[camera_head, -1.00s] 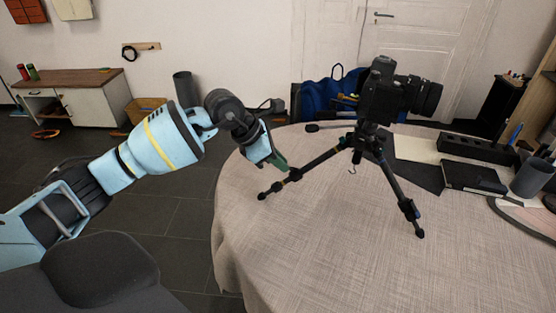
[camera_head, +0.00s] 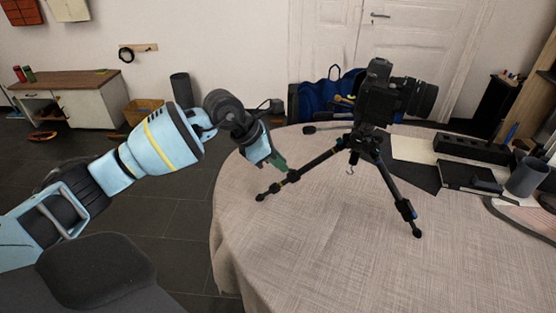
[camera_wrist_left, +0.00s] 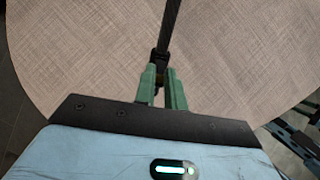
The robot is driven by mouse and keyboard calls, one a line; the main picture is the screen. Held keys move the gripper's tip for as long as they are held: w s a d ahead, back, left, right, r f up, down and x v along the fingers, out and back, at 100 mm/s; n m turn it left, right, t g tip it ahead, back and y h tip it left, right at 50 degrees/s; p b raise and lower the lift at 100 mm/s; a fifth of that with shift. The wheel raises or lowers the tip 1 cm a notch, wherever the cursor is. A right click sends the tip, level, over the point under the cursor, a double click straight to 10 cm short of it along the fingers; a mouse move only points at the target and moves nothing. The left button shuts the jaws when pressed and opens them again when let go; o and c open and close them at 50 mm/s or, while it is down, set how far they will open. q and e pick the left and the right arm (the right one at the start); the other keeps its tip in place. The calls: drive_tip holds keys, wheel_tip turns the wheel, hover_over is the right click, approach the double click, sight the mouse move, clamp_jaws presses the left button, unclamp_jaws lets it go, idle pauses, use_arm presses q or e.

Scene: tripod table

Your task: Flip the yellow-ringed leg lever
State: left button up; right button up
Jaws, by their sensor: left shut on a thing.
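The black tripod (camera_head: 376,150) stands on the round table and carries a camera (camera_head: 385,98). Its left leg (camera_head: 318,162) slants down to the left and has a small yellow ring (camera_head: 284,183) near the foot. My left gripper (camera_head: 281,166) is at the lower part of this leg, just above the ring. In the left wrist view the green fingers (camera_wrist_left: 162,88) are shut on a dark leg lever (camera_wrist_left: 160,62), with the leg (camera_wrist_left: 170,28) running up beyond them. The fingers partly hide the lever, so its angle cannot be told. My right gripper is not in view.
The cloth-covered table (camera_head: 310,240) is clear in front of the tripod. A black box (camera_head: 470,178), a black holder (camera_head: 472,148) and a grey cup (camera_head: 527,177) sit to the right. A blue bag (camera_head: 338,95) is behind the table.

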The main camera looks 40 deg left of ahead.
use_arm(q)
drive_tip(key=shift+w+d+r+p, duration=0.25)
drive_tip(key=shift+r+p, duration=0.05)
drive_tip(key=shift+r, duration=0.05)
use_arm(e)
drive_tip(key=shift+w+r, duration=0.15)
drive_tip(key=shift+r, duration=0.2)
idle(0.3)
use_arm(q)
drive_tip(key=o, duration=0.5)
drive_tip(key=shift+f, duration=0.1)
